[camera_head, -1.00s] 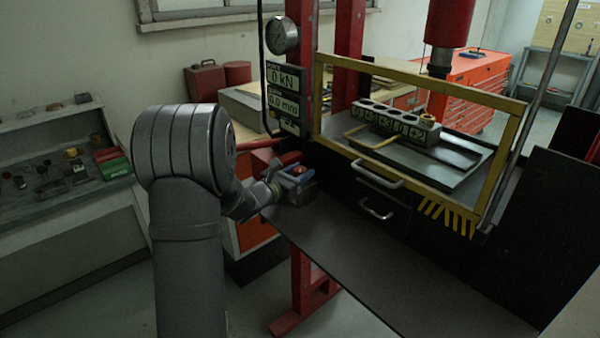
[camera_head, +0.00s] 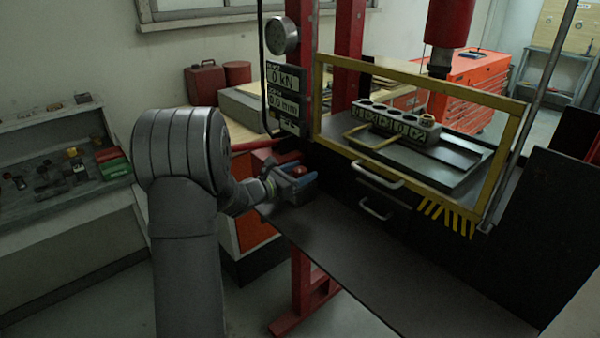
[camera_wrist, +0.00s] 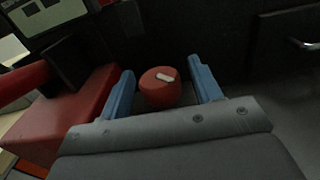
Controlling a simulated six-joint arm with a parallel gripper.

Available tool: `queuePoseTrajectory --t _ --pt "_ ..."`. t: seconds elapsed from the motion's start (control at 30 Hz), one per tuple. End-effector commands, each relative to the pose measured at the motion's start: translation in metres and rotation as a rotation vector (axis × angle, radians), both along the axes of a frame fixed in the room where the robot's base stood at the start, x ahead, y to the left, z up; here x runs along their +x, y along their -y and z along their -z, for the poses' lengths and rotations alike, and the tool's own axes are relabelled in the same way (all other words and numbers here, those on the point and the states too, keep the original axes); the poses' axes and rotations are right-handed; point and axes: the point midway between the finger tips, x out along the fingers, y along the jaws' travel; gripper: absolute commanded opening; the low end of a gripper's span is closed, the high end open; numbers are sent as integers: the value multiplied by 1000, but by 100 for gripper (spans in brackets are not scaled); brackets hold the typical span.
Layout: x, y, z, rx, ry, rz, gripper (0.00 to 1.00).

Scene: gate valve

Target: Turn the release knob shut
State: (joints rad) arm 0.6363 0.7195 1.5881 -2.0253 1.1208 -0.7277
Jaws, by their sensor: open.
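The release knob (camera_wrist: 160,88) is a round red knob with a pale bar mark on top. In the wrist view it sits between the two blue fingers of my gripper (camera_wrist: 163,90), with a gap showing on each side. My gripper is open around the knob and does not visibly touch it. In the head view the knob (camera_head: 298,171) is a small red spot between the blue fingers of my gripper (camera_head: 297,180).
A red block (camera_wrist: 70,115) lies close to the left of my gripper. A yellow guard frame (camera_head: 318,100) and drawer handles (camera_head: 376,209) stand to the right. A dark bench top (camera_head: 370,270) is clear in front. Load and travel displays (camera_head: 283,85) hang above the knob.

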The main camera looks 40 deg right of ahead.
Motion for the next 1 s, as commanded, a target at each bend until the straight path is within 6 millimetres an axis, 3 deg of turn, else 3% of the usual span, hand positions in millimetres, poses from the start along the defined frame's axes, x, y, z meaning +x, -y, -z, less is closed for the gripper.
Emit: queuePoseTrajectory --t 0.17,0.27,0.7,1.0 --pt "1 -8 0 0 0 -2 58" --pt "1 -23 0 0 0 -4 58" --pt "2 -128 0 0 -1 -6 58" --pt "2 -169 0 -1 0 -2 58"
